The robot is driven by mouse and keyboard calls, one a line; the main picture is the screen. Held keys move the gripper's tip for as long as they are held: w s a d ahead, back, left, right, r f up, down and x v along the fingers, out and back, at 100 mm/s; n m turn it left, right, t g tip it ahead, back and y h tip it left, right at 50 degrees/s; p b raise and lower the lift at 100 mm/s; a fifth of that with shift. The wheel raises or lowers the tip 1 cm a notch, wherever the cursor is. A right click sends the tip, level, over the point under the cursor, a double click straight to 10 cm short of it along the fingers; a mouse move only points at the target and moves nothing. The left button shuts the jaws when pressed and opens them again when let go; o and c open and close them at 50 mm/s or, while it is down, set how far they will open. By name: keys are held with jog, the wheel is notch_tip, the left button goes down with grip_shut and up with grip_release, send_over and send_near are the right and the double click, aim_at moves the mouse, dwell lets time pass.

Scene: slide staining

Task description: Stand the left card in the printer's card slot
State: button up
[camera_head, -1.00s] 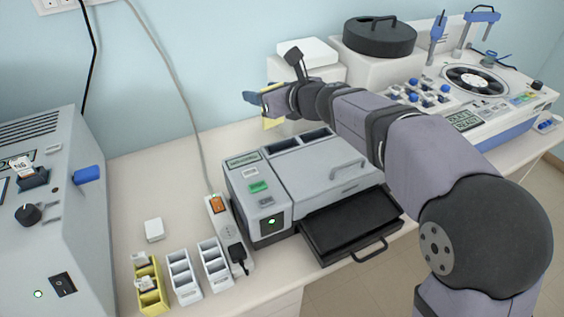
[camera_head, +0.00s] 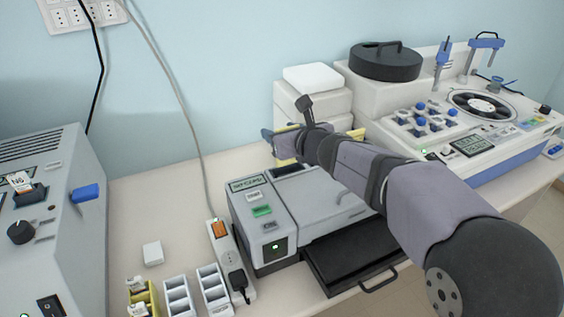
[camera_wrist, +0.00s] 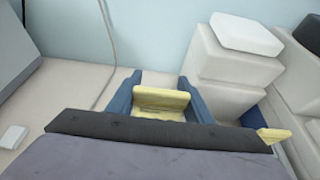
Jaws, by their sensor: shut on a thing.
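My gripper (camera_wrist: 160,88), with blue fingers, is shut on a pale yellow, flat-faced piece (camera_wrist: 160,100). In the head view my gripper (camera_head: 274,143) is above the bench behind the grey machine, partly hidden by my wrist. Two small white cards, the left rack card (camera_head: 135,283) and a nearer one (camera_head: 138,308), stand in a yellow rack (camera_head: 153,298) at the lower left. Another card, with an orange mark (camera_head: 20,182), stands in a dark blue holder on the left grey machine (camera_head: 65,240). I cannot tell which machine is the printer.
A grey machine (camera_head: 262,225) with a black tray (camera_head: 350,255) pulled out stands mid-bench. White racks (camera_head: 178,297), a power strip (camera_head: 230,262) and a small white block (camera_head: 153,252) are near. White boxes (camera_head: 312,77) stand behind.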

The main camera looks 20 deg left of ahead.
aim_at(278, 163)
jog(key=shift+f+b, duration=0.45)
jog(key=shift+f, duration=0.65)
jog(key=shift+f, duration=0.1)
jog(key=shift+f+b, duration=1.35)
jog(key=shift+f, duration=0.4)
jog(key=shift+f, duration=0.1)
jog(key=shift+f, duration=0.15)
jog(key=o, duration=1)
jog(key=shift+r, duration=0.2)
